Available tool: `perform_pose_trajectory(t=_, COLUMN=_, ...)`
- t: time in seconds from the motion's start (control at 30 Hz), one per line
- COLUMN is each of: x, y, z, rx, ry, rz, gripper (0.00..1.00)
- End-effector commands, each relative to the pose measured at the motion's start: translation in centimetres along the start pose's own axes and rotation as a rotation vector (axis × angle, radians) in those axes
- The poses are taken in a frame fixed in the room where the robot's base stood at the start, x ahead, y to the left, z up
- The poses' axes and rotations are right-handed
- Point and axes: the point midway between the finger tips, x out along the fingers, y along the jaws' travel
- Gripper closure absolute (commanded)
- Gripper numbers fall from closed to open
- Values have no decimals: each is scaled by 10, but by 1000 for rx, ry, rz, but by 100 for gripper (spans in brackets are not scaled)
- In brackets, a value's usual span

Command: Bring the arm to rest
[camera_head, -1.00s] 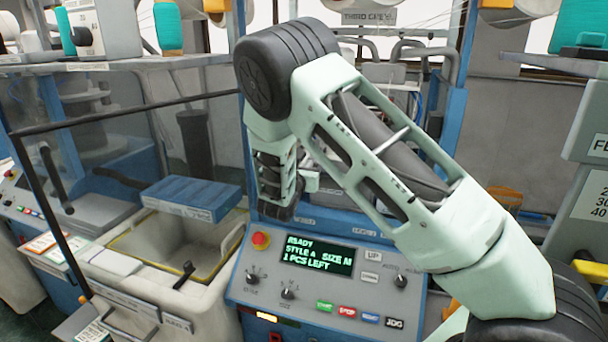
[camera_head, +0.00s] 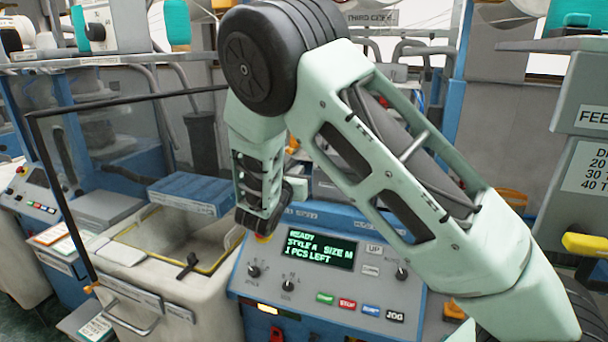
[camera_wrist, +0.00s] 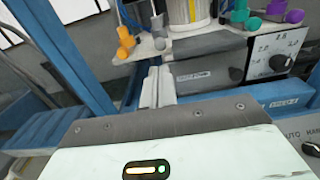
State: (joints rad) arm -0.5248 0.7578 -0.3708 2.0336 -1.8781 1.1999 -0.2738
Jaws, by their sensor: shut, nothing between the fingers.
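My arm (camera_head: 385,170) is raised and folded across the middle of the head view. Its elbow is high and its forearm hangs down over the upper left of a grey control panel (camera_head: 370,290). In the wrist view my gripper (camera_wrist: 160,82) is shut and empty, its two pale fingers together. It points toward a machine front with a dial plate (camera_wrist: 282,50). No contact with the machine can be made out. In the head view the gripper is mostly hidden behind my arm.
The panel's screen (camera_head: 320,246) reads READY, STYLE A, SIZE M, 1 PCS LEFT. A cream bin (camera_head: 165,300) stands at left, with a blue box (camera_head: 192,193) at its back. Orange (camera_wrist: 124,40) and purple (camera_wrist: 293,16) knobs are close ahead in the wrist view.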

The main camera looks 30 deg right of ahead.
Motion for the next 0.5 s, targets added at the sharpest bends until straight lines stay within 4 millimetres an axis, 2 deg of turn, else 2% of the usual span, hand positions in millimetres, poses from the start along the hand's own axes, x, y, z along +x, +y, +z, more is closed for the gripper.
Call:
perform_pose_trajectory(t=0.1, x=-21, y=0, z=-4, rx=0, ry=1, rz=2, gripper=100)
perform_pose_trajectory(t=0.2, x=-33, y=1, z=-2, rx=2, ry=0, rz=2, gripper=100)
perform_pose_trajectory(t=0.5, x=-43, y=0, z=0, rx=-1, ry=1, rz=-1, gripper=100)
